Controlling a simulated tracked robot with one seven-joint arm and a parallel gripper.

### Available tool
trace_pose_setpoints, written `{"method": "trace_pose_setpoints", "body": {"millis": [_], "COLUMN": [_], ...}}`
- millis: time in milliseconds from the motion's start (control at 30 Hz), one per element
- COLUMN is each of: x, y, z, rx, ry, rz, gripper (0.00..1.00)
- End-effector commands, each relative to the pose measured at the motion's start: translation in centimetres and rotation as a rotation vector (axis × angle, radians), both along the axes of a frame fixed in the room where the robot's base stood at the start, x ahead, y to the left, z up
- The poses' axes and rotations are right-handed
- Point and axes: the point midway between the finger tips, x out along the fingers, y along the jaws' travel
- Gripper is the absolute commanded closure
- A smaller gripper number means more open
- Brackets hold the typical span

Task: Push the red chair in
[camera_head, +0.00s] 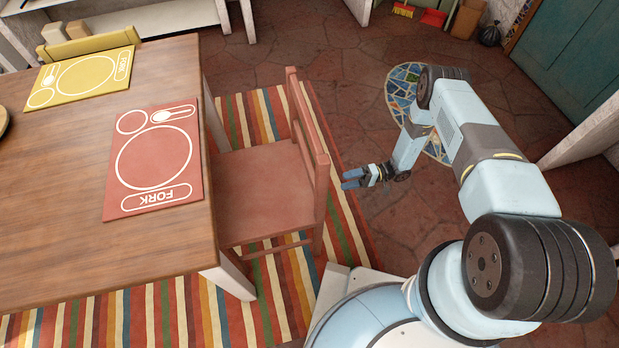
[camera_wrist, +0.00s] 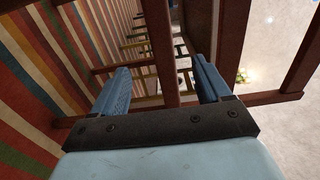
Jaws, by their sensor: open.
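The red chair (camera_head: 267,190) stands at the right side of the wooden table (camera_head: 60,220) in the head view. The front of its seat is at the table's edge, and its backrest (camera_head: 309,140) stands out to the right. My gripper (camera_head: 352,180) is open and empty just right of the backrest, low down; its fingers point left towards the chair. In the wrist view my two blue fingers (camera_wrist: 158,85) are apart. Dark red chair bars (camera_wrist: 160,40) show beyond and between them. I cannot tell whether the fingers touch the chair.
A striped rug (camera_head: 240,115) lies under the chair and table. A red placemat (camera_head: 153,160) and a yellow placemat (camera_head: 85,77) lie on the table. A yellow chair (camera_head: 90,43) stands at the far side. The stone floor to the right is mostly clear, with a mosaic patch (camera_head: 400,85).

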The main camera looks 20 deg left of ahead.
Motion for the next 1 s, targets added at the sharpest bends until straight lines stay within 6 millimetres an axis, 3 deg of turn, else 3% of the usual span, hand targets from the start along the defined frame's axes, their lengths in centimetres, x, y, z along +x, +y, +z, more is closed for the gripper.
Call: {"method": "trace_pose_setpoints", "body": {"millis": [700,1000], "x": [-6.4,-7.9], "y": [10.4,12.9], "z": [0.1,0.0], "rx": [-0.001,-0.002], "ry": [0.002,0.001], "rz": [-0.001,0.0], "gripper": [0.23,0.23]}}
